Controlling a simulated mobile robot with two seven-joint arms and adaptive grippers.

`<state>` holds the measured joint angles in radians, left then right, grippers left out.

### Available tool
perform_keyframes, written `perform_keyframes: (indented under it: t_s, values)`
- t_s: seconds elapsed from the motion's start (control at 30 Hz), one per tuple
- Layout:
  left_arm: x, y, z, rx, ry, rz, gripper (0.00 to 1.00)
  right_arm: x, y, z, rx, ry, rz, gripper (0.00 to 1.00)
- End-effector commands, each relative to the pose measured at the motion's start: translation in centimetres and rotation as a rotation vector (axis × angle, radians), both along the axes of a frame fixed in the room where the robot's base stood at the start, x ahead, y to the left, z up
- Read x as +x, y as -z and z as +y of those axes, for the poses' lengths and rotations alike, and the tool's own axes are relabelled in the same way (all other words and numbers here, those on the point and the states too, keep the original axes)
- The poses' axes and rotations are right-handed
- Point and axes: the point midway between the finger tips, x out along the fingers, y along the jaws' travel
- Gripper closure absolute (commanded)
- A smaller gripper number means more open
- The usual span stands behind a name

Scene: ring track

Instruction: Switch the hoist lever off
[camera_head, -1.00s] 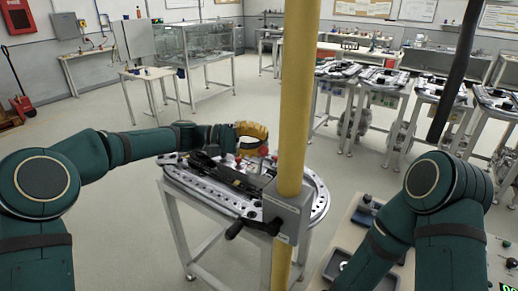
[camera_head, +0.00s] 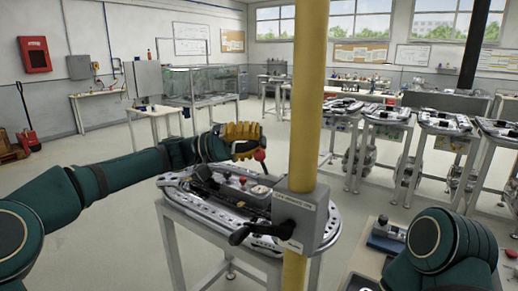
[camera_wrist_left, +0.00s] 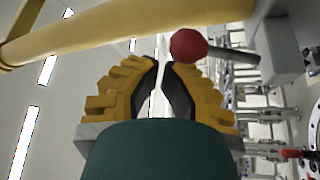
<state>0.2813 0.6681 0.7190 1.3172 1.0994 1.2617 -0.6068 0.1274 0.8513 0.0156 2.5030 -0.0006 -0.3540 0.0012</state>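The hoist lever shows in the left wrist view as a red ball knob (camera_wrist_left: 188,45) on a dark rod, joined to a grey box (camera_wrist_left: 283,45). In the head view the red knob (camera_head: 259,156) stands up-left of the labelled grey box (camera_head: 308,216) on the yellow post (camera_head: 308,90). My left gripper (camera_head: 262,138) has yellow ribbed fingers and is just above the knob. In the left wrist view its fingertips (camera_wrist_left: 161,64) nearly meet with nothing between them; the knob is beside the right fingertip, outside the fingers. My right gripper is out of view.
A black handle (camera_head: 248,234) sticks out left of the grey box. An oval metal track table (camera_head: 178,184) stands below the left gripper. More track tables (camera_head: 445,122) stand at the back right. Open floor (camera_head: 110,230) lies at the left.

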Motion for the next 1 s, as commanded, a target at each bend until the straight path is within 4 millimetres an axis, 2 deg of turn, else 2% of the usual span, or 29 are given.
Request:
perform_keyframes:
  t_s: [0.83,1.0]
  values:
    - [-0.1,0.1,0.1,0.001,-0.001,0.002,1.00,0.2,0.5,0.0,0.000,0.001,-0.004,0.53]
    - [0.2,0.4,1.4,0.001,-0.003,0.003,1.00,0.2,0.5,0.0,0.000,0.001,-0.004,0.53]
